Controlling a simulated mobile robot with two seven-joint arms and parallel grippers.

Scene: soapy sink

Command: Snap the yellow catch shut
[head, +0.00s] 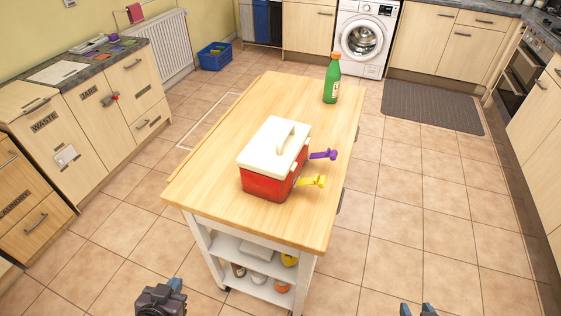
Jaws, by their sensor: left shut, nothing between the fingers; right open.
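A red box with a white lid (275,160) and a handle on top stands on the wooden island top. The yellow catch (313,181) sticks out from the box's right side, near the front corner. A purple catch (323,155) sticks out from the same side, farther back. Both stand away from the box wall. My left gripper (174,285) is shut and empty at the bottom edge, in front of the island and left of it. My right gripper (418,310) is open at the bottom edge, right of the island, and mostly cut off. Both grippers are well apart from the box.
A green bottle with an orange cap (331,80) stands at the island's far right corner. The wooden top (225,125) is otherwise clear. Shelves below hold several items. Counters line the left and right, and floor is free right of the island.

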